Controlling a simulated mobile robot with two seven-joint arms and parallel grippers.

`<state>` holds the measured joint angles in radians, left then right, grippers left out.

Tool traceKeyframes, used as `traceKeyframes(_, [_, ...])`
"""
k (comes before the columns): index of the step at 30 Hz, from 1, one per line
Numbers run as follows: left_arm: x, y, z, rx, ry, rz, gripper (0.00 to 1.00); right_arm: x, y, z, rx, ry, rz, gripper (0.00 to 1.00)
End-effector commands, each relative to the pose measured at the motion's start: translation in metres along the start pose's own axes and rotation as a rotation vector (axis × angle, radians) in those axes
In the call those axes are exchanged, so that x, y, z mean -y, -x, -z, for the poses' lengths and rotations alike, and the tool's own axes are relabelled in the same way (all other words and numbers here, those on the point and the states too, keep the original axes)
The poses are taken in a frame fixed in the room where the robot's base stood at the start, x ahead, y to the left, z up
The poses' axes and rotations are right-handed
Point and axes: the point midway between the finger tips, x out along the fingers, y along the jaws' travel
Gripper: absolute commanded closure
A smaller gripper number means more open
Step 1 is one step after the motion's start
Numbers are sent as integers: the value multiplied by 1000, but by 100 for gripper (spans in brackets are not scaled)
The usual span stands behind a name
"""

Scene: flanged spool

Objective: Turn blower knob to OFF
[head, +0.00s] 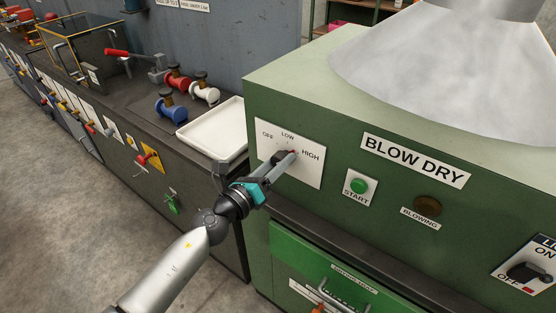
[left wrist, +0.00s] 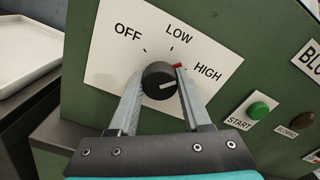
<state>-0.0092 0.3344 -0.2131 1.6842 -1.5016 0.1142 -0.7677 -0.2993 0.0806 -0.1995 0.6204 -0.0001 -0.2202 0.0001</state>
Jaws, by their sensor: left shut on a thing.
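In the head view the fingers largely hide the knob. My right gripper is not in view.
A green START button (head: 358,186) and a dark BLOWING lamp (head: 427,206) are right of the plate. A black ON/OFF switch (head: 528,271) is at far right. A drawer handle (head: 345,291) juts out below. A white tray (head: 212,130) and spools (head: 171,107) stand on the left bench.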

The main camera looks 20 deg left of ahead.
Motion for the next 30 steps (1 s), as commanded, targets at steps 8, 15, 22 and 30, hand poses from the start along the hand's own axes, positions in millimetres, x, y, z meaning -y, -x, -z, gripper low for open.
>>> traceKeyframes(8, [0,0,-1,0,265,-1,100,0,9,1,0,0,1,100])
traceKeyframes(15, [1,0,-1,0,494,-1,100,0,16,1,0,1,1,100])
traceKeyframes(22, [1,0,-1,1,712,-2,100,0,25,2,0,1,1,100])
traceKeyframes(30, [1,0,-2,1,968,-2,100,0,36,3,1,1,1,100])
